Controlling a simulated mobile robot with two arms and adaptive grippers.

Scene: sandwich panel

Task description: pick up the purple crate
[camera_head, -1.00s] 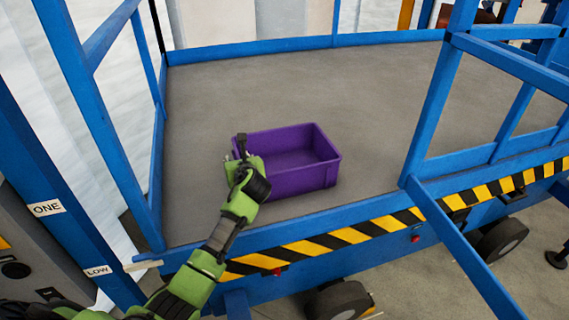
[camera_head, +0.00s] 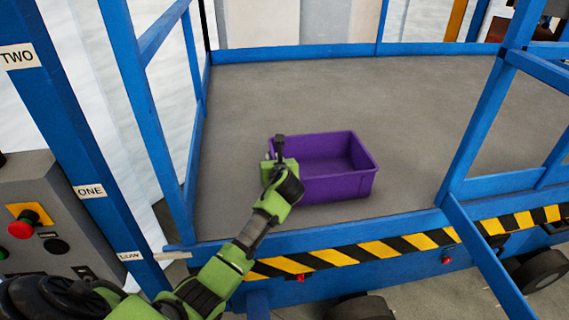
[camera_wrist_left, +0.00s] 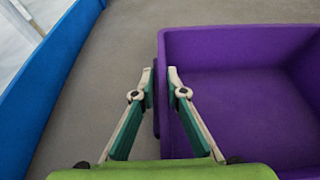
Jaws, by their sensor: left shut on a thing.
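The purple crate (camera_head: 338,187) is an open, empty box resting on the grey platform of the blue lift, near its front edge. My left gripper (camera_head: 277,150) is at the crate's left wall. In the left wrist view the fingers (camera_wrist_left: 159,90) straddle the crate's left wall (camera_wrist_left: 163,120), one finger outside and one inside, shut on it. The crate also shows there at the right, with its inside floor visible. My right gripper is in no view.
Blue rails (camera_head: 140,110) stand left of the crate, and a blue gate frame (camera_head: 480,120) stands at the right. A yellow-black striped edge (camera_head: 330,257) runs along the platform front. A grey control box (camera_head: 45,215) with a red button is at the far left. The platform (camera_head: 300,95) behind the crate is clear.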

